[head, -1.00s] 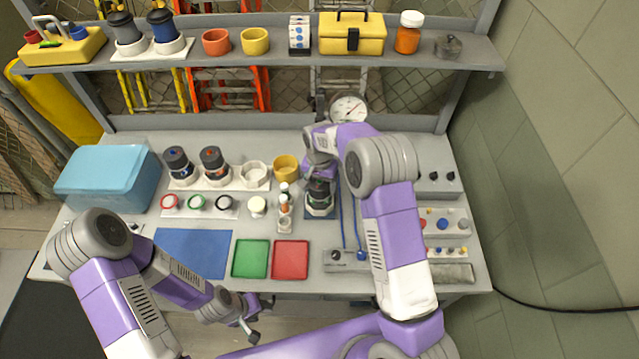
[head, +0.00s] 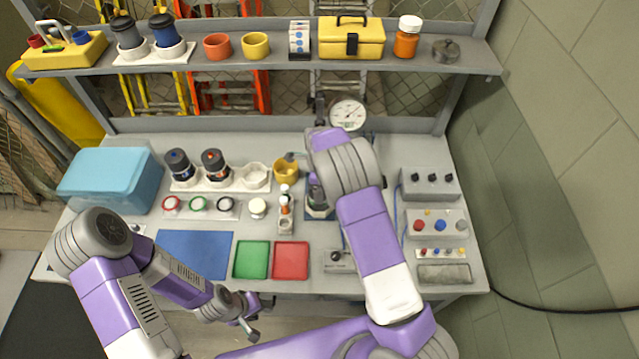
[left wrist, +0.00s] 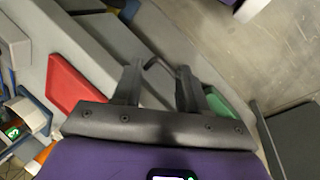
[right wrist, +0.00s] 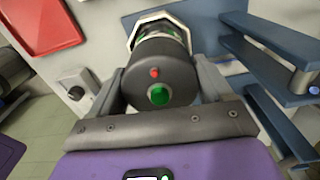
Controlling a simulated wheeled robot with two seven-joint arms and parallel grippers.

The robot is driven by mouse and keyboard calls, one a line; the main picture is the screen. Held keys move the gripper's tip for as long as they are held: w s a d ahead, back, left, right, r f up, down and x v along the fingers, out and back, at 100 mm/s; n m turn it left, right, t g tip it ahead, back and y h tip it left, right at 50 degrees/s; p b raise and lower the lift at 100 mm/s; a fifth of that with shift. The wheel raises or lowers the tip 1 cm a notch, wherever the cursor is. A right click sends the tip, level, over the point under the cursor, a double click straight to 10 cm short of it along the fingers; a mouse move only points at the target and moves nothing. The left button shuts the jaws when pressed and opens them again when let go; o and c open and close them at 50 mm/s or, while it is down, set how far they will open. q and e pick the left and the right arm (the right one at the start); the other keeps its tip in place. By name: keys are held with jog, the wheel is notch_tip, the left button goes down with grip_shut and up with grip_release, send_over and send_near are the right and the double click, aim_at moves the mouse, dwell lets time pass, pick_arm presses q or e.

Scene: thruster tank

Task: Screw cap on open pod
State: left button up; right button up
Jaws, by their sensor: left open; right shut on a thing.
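In the right wrist view a dark grey round cap (right wrist: 155,78) with a green dot and a red dot faces me. My right gripper (right wrist: 162,82) has one finger on each side of it and is shut on it. The pod below, with a white faceted collar (right wrist: 158,22), stands upright; its white base (head: 318,209) shows in the head view under my right arm, which hides the rest. I cannot tell how far the cap is seated.
Two dark pods, blue-dotted (head: 179,164) and red-dotted (head: 214,164), stand in a white rack left of an empty socket. A yellow mug (head: 286,171) and small bottles (head: 285,207) stand close left of the held pod. Green (head: 251,260) and red (head: 290,260) trays lie in front.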

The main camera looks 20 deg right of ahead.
jog(key=shift+m, duration=0.9)
pick_arm(q)
jog(key=shift+r, duration=0.25)
